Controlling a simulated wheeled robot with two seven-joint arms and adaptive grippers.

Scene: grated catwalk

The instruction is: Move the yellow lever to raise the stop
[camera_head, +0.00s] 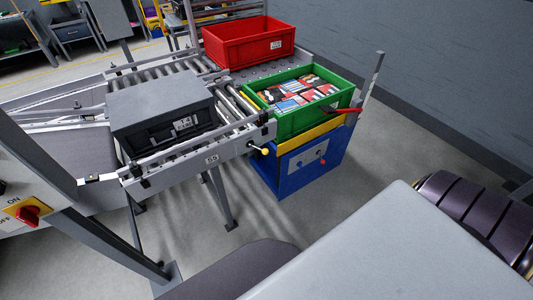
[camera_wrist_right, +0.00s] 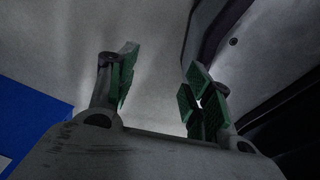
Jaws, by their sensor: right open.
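The yellow lever (camera_head: 264,151) is a small yellow knob on a short stem at the near right end of the roller conveyor frame. The stop itself I cannot make out clearly. The lever does not show in that view. In the head view neither gripper shows; a grey and dark arm part of mine fills the lower right.
A dark lidded crate (camera_head: 160,108) sits on the conveyor rollers. A green crate (camera_head: 325,118) with several boxed items stands right of it, over a blue cabinet (camera_head: 285,170). A red crate (camera_head: 240,45) is behind. An ON/OFF switch post (camera_head: 28,212) stands at left. Floor before the cabinet is clear.

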